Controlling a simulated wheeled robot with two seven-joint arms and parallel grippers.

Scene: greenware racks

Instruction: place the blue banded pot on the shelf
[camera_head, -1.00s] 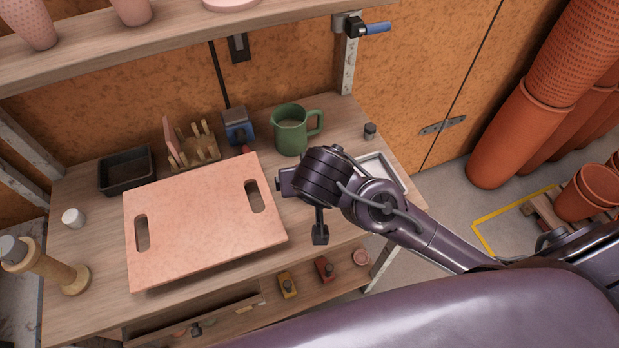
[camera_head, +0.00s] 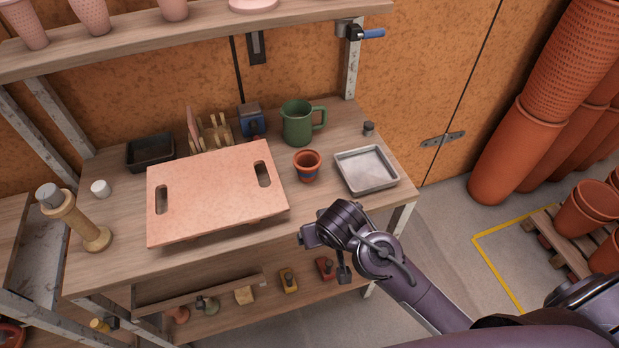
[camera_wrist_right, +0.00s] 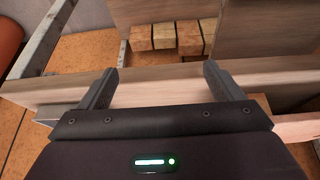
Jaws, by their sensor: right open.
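The blue banded pot (camera_head: 308,166) is a small terracotta pot with a blue band. It stands upright on the workbench between the pink board and the metal tray. The shelf (camera_head: 200,39) runs along the back above the bench and holds several pale pink pieces. My right gripper (camera_head: 322,250) is in front of the bench's front edge, apart from the pot. In the right wrist view its two fingers (camera_wrist_right: 158,88) are spread with nothing between them, facing wooden bench parts. My left gripper is not in view.
A pink board (camera_head: 215,192) with two handle slots covers the bench's middle. A green mug (camera_head: 298,123) stands behind the pot, and a metal tray (camera_head: 366,170) lies to its right. A wooden roller (camera_head: 75,220) stands at the left. Terracotta pots fill the right side.

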